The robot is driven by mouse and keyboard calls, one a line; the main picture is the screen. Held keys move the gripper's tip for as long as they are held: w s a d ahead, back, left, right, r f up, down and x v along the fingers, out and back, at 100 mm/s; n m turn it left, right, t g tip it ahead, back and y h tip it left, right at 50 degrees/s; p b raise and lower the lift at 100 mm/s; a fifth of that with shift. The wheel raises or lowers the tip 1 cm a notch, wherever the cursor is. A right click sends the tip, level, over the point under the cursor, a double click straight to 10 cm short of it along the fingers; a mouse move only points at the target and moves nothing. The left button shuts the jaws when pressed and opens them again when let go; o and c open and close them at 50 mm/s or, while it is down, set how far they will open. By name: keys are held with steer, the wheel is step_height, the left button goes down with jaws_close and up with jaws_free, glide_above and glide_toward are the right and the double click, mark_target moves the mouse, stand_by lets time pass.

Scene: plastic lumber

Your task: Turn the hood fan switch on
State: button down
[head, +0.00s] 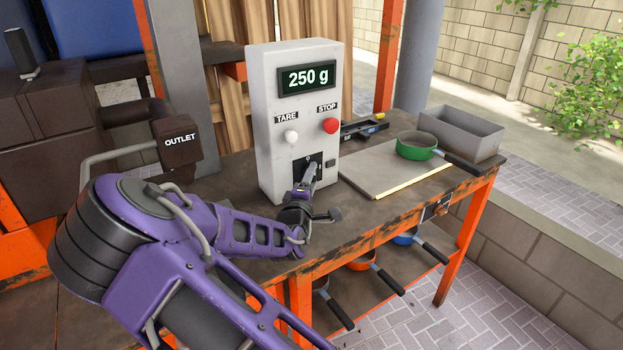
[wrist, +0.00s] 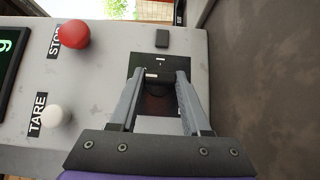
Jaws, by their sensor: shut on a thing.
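The control box (head: 262,135) stands on the workbench, with a black switch plate (head: 299,166) low on its front. In the wrist view the plate (wrist: 150,64) has small white marks and a dark middle partly hidden by my fingers. I take this to be the hood fan switch; no label naming it is readable. My gripper (head: 314,168) reaches the plate from the front. In the wrist view my gripper (wrist: 162,72) has its fingers on both sides of the dark switch part, shut on it. The switch's position cannot be made out.
A white TARE knob (head: 291,137) and a red STOP knob (head: 330,125) sit above the plate. The display (head: 305,78) reads 250 g. A board (head: 385,170), green pan (head: 416,145) and grey bin (head: 462,133) stand to the right. The OUTLET block (head: 178,142) is left.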

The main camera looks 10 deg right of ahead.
steer(key=shift+r+m+p, duration=0.2)
steer(key=shift+m+p, duration=0.1)
steer(key=shift+p, duration=0.2)
steer(key=shift+r+m+g+y+p, duration=0.25)
steer(key=shift+m+g+y+p, duration=0.45)
steer(key=shift+p, duration=0.5)
steer(key=shift+d+m+g+y+p, duration=0.15)
steer(key=shift+m+g+y+p, duration=0.35)
steer(key=shift+m+g+p, duration=0.6)
steer(key=m+g+y, duration=0.1)
steer(key=g+y, duration=0.1)
steer(key=shift+w+d+m+y, duration=0.15)
steer(key=shift+m+y, duration=0.25)
steer(key=shift+d+r+m+g+y, duration=0.2)
steer(key=shift+m+g+y, duration=0.25)
steer(key=shift+y, duration=0.25)
steer(key=m+g+y+p, duration=0.1)
steer(key=y+p, duration=0.1)
steer(key=p, duration=0.1)
steer(key=shift+w+d+r, duration=0.1)
steer(key=shift+r, duration=0.05)
steer(key=shift+m+g+y+p, duration=0.35)
steer(key=shift+m+y+p, duration=0.2)
steer(key=shift+y+p, duration=0.25)
steer(key=shift+f+p, duration=0.2)
steer(key=shift+p, duration=0.1)
